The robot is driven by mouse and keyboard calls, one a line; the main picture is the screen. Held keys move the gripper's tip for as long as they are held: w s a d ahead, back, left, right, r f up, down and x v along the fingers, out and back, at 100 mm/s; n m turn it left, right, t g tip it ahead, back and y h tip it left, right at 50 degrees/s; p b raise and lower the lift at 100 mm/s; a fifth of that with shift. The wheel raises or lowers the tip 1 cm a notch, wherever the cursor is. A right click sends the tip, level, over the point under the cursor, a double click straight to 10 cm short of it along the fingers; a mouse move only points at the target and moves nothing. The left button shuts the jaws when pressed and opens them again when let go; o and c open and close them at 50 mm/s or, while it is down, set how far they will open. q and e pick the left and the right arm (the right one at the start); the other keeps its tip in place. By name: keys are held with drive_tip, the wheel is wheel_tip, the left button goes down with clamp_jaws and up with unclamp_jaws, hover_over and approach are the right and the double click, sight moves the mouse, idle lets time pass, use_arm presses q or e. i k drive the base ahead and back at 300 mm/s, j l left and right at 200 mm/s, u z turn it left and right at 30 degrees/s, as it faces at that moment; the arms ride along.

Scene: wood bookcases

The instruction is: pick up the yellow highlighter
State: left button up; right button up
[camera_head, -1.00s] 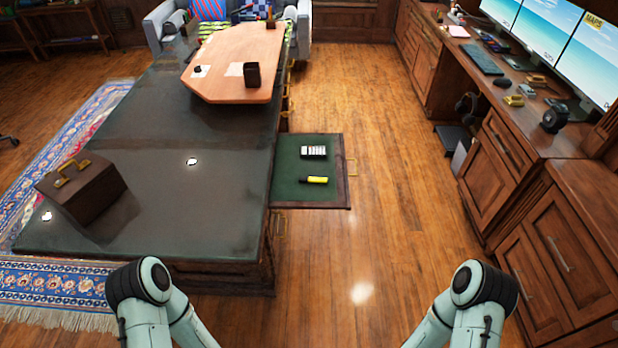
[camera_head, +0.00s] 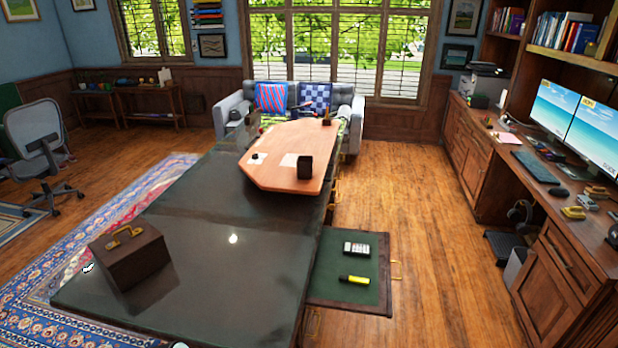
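The yellow highlighter (camera_head: 354,280) lies flat in the green-lined open drawer (camera_head: 330,262) that sticks out from the right side of the long dark table. It is yellow with a black end. A white and dark object with a row of marks (camera_head: 357,249) lies behind it in the same drawer, apart from it. Neither of my grippers shows in the head view.
The dark table (camera_head: 190,280) bears a brown box with a gold handle (camera_head: 130,254) and a wooden board (camera_head: 284,160). Wooden cabinets with monitors (camera_head: 592,135) line the right side. The wood floor (camera_head: 430,220) between drawer and cabinets is clear.

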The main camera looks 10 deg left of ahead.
sight(342, 277)
drive_tip(key=u, duration=0.4)
drive_tip(key=l+u, duration=0.1)
drive_tip(key=u, duration=0.25)
drive_tip(key=l+u, duration=0.1)
drive_tip(key=u, duration=0.3)
drive_tip(key=l+u, duration=0.1)
drive_tip(key=u, duration=0.3)
drive_tip(key=l+u, duration=0.45)
drive_tip(key=k+l+u, duration=0.2)
drive_tip(key=l+u, duration=0.3)
drive_tip(key=k+l+u, duration=0.15)
drive_tip(key=l, duration=0.35)
drive_tip(key=k+l+u, duration=0.2)
drive_tip(key=k+l, duration=0.2)
